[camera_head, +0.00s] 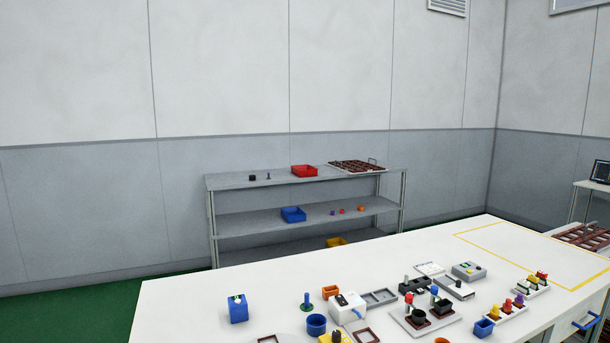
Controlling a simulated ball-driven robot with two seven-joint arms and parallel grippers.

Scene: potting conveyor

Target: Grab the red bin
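A small open red bin (304,171) stands on the top board of the grey shelf unit (240,181) against the far wall. Neither of my grippers shows in the head view.
A blue bin (293,214) and a yellow bin (336,242) are on lower boards. A white table (200,285) with many small parts stands in front. Green floor (60,318) shows at left.

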